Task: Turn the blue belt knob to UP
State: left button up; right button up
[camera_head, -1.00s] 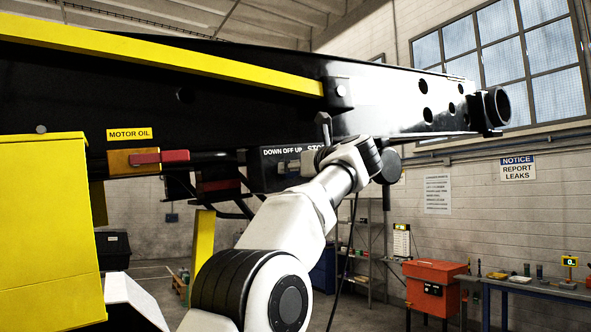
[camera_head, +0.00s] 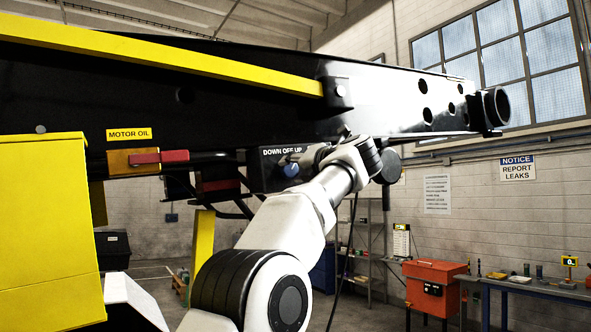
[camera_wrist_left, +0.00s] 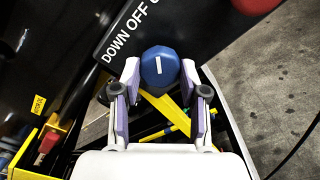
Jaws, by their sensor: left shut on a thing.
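The blue belt knob (camera_head: 291,170) sits on a black control box under the "DOWN OFF UP" label (camera_head: 282,151). In the left wrist view the knob (camera_wrist_left: 160,68) shows face-on, with a white line on it. That line runs nearly straight up the picture, at a slant to the label (camera_wrist_left: 125,32), leaning toward the UP side. My left gripper (camera_head: 308,163) reaches the knob from the right in the head view. In the wrist view its two fingers (camera_wrist_left: 160,80) are shut on the knob's sides. The end of the label is cut off there. My right gripper is out of view.
A red-handled part (camera_head: 160,157) sits left of the box under the "MOTOR OIL" label. The black beam (camera_head: 240,110) with a yellow rail passes above. Cables hang below the box. An orange cabinet (camera_head: 436,290) and bench stand farther right.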

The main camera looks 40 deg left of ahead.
pick_arm(q)
jog(key=shift+r+m, duration=0.1)
jog(key=shift+m, duration=0.4)
jog(key=o, duration=1.1)
jog(key=shift+c, duration=0.2)
jog(key=shift+o, duration=0.5)
jog(key=shift+a, duration=0.2)
jog(key=v, duration=1.1)
jog(key=shift+d, duration=0.4)
jog(key=shift+s, duration=0.15)
